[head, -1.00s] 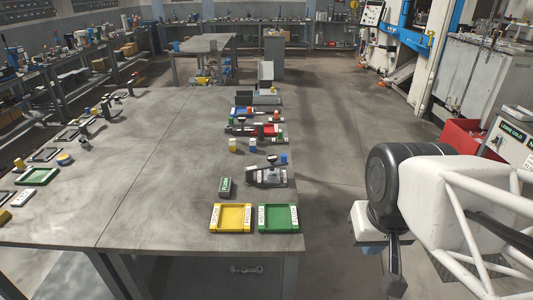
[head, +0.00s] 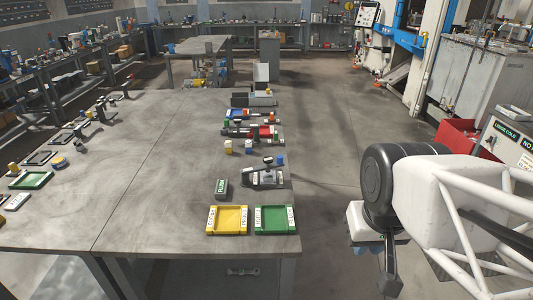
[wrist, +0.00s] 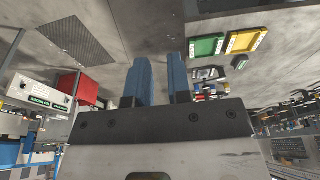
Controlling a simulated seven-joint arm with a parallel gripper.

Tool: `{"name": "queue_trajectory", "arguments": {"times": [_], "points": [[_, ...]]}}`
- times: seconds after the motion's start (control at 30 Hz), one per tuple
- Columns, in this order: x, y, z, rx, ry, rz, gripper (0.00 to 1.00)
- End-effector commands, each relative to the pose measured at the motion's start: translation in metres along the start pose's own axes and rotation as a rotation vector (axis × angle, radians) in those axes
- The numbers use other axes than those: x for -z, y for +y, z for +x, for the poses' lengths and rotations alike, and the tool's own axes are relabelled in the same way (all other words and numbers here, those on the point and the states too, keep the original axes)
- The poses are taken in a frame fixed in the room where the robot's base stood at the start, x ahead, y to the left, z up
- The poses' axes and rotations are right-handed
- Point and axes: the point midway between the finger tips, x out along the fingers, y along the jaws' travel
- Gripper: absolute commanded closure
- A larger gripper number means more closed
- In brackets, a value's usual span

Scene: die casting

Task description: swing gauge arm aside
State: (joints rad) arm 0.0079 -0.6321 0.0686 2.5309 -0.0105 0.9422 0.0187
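A grey gauge-like fixture (head: 264,178) sits near the right edge of the table, behind the two trays, with a small dark-topped upright part on it. Its arm is too small to make out clearly. A blue block (head: 280,159) stands at its far right corner. My gripper (head: 365,247) hangs off the table's right side, well apart from the fixture. In the wrist view, my gripper (wrist: 161,65) shows two blue fingers spread with an empty gap between them.
A yellow tray (head: 227,233) and a green tray (head: 257,220) lie at the table's front right edge. A dark green labelled block (head: 221,189) stands left of the fixture. A red fixture (head: 264,132) and small blocks are farther back. The table's middle is clear.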

Motion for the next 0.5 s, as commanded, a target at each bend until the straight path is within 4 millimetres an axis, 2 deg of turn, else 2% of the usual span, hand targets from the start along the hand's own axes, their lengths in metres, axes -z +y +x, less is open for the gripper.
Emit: {"name": "queue_trajectory", "arguments": {"times": [0.03, 0.2, 0.23, 0.37, 0.5], "points": [[0.002, 0.0, 0.0, 0.0, -0.001, 0.002, 0.74], [0.015, -0.001, -0.002, 0.001, -0.005, 0.022, 0.48], [0.018, -0.001, -0.003, 0.001, -0.008, 0.028, 0.45], [0.04, -0.003, -0.005, 0.001, -0.016, 0.061, 0.45], [0.07, -0.006, -0.006, 0.002, -0.027, 0.109, 0.45]]}}
